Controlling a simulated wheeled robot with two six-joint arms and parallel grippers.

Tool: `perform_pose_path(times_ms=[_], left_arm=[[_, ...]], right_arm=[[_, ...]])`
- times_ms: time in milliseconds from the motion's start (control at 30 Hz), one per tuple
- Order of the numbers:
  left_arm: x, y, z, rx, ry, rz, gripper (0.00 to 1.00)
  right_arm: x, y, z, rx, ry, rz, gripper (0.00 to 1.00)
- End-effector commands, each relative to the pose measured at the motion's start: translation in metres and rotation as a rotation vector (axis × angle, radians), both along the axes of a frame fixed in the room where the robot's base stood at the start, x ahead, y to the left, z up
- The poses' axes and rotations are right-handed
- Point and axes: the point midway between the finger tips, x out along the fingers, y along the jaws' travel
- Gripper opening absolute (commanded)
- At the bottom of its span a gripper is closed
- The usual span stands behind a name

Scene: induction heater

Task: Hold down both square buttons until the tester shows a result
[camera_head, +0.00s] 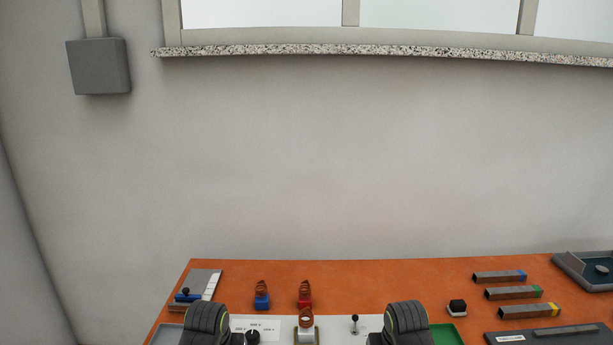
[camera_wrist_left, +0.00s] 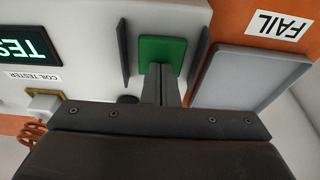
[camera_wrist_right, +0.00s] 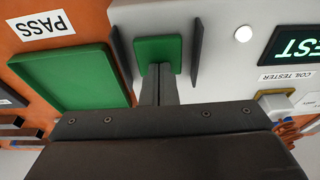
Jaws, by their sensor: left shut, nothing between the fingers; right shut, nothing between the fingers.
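In the left wrist view my left gripper (camera_wrist_left: 163,98) is shut and empty, its fingertips over a green square button (camera_wrist_left: 152,52) and seeming to touch it. In the right wrist view my right gripper (camera_wrist_right: 155,96) is shut and empty, its fingertips at the other green square button (camera_wrist_right: 169,52). Dark guard plates flank each button. The coil tester's display, lit with green letters, shows in part in the left wrist view (camera_wrist_left: 22,50) and the right wrist view (camera_wrist_right: 296,45); the visible letters fit "TEST". Button travel cannot be told.
A grey tray labelled FAIL (camera_wrist_left: 245,78) and a green tray labelled PASS (camera_wrist_right: 65,82) flank the tester. Coils on a blue (camera_head: 261,301) and a red block (camera_head: 304,299) stand behind. Several metal bars (camera_head: 513,293) lie on the orange table at right.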

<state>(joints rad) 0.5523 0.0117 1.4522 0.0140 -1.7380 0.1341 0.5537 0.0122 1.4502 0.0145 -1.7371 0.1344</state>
Motion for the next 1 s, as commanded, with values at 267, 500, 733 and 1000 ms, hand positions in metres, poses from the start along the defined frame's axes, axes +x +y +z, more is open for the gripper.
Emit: perform_pose_path(times_ms=[267, 500, 733, 1000], left_arm=[[0.0, 0.0, -0.001, 0.0, 0.002, 0.0, 0.0], [0.0, 0.0, -0.001, 0.0, 0.002, 0.0, 0.0], [0.0, 0.0, -0.001, 0.0, 0.002, 0.0, 0.0], [0.0, 0.0, -0.001, 0.0, 0.002, 0.0, 0.0]], right_arm=[[-0.001, 0.0, -0.001, 0.0, 0.003, 0.0, 0.0], [0.0, 0.0, 0.001, 0.0, 0.001, 0.0, 0.0], [0.001, 0.0, 0.02, 0.0, -0.002, 0.0, 0.0], [0.0, 0.0, 0.03, -0.001, 0.001, 0.0, 0.0]])
